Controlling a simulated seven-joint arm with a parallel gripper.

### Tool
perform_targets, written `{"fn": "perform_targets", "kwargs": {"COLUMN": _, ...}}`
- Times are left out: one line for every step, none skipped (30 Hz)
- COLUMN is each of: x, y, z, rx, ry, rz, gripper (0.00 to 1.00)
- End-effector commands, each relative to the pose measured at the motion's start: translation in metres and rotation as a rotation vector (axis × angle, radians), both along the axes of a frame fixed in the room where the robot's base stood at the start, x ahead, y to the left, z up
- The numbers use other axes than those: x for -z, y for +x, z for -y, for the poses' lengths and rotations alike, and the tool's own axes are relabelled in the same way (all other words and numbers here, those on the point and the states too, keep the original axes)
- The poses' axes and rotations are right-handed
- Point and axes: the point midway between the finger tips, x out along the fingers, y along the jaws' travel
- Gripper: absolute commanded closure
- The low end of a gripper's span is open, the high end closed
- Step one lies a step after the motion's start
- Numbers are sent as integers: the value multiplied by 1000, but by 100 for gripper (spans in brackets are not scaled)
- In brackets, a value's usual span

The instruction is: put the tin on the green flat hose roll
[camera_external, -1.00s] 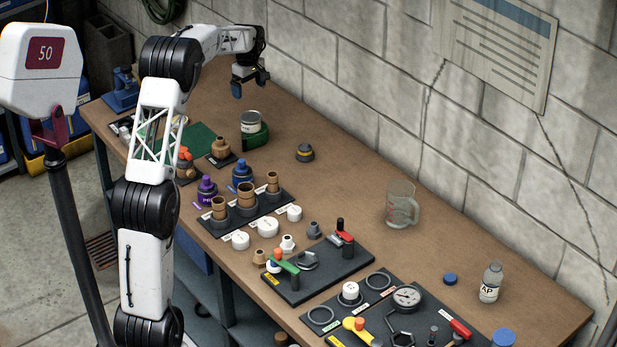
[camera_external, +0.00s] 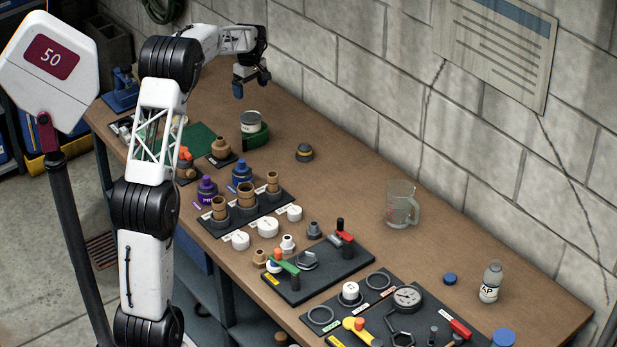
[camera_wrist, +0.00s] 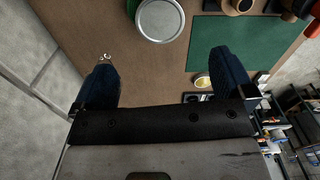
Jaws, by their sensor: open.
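The tin (camera_external: 251,121) is a small silver can with a pale label. It sits on top of the green flat hose roll (camera_external: 255,140) near the back of the bench. In the wrist view the tin's round lid (camera_wrist: 160,19) shows at the top, with a sliver of green hose roll around its edge. My gripper (camera_external: 251,88) is above and behind the tin, apart from it. Its two dark blue fingers are spread wide with nothing between them, as the wrist view (camera_wrist: 165,78) also shows.
A green mat (camera_wrist: 240,43) lies beside the tin. Fittings stand in a dark rack (camera_external: 245,212) nearer the camera. A clear jug (camera_external: 399,205) and a bottle (camera_external: 490,283) stand to the right. The block wall (camera_external: 350,80) runs close along the bench's back. Bare bench lies right of the hose roll.

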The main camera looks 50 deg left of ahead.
Motion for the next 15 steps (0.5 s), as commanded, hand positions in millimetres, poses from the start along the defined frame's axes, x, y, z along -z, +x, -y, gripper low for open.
{"fn": "perform_targets", "kwargs": {"x": -5, "y": 0, "z": 8, "rx": 13, "ry": 2, "rz": 3, "gripper": 0}}
{"fn": "perform_targets", "kwargs": {"x": -8, "y": -1, "z": 13, "rx": 23, "ry": 3, "rz": 5, "gripper": 0}}
{"fn": "perform_targets", "kwargs": {"x": -11, "y": -2, "z": 20, "rx": 40, "ry": 4, "rz": 5, "gripper": 0}}
{"fn": "perform_targets", "kwargs": {"x": -15, "y": -2, "z": 26, "rx": 53, "ry": 5, "rz": 7, "gripper": 0}}
{"fn": "perform_targets", "kwargs": {"x": -18, "y": -3, "z": 34, "rx": 68, "ry": 8, "rz": 10, "gripper": 0}}
{"fn": "perform_targets", "kwargs": {"x": -24, "y": -4, "z": 45, "rx": 92, "ry": 9, "rz": 12, "gripper": 0}}
{"fn": "perform_targets", "kwargs": {"x": -28, "y": -5, "z": 54, "rx": 110, "ry": 10, "rz": 15, "gripper": 0}}
{"fn": "perform_targets", "kwargs": {"x": -32, "y": -7, "z": 63, "rx": 129, "ry": 13, "rz": 16, "gripper": 0}}
{"fn": "perform_targets", "kwargs": {"x": -38, "y": -10, "z": 76, "rx": 158, "ry": 14, "rz": 20, "gripper": 0}}
{"fn": "perform_targets", "kwargs": {"x": -42, "y": -12, "z": 87, "rx": 179, "ry": 16, "rz": 22, "gripper": 0}}
{"fn": "perform_targets", "kwargs": {"x": -47, "y": -14, "z": 98, "rx": 203, "ry": 18, "rz": 24, "gripper": 0}}
{"fn": "perform_targets", "kwargs": {"x": -52, "y": -18, "z": 112, "rx": 232, "ry": 20, "rz": 26, "gripper": 0}}
{"fn": "perform_targets", "kwargs": {"x": -56, "y": -20, "z": 123, "rx": 257, "ry": 22, "rz": 29, "gripper": 0}}
{"fn": "perform_targets", "kwargs": {"x": -60, "y": -23, "z": 133, "rx": 279, "ry": 24, "rz": 31, "gripper": 0}}
{"fn": "perform_targets", "kwargs": {"x": -65, "y": -28, "z": 147, "rx": 310, "ry": 26, "rz": 34, "gripper": 0}}
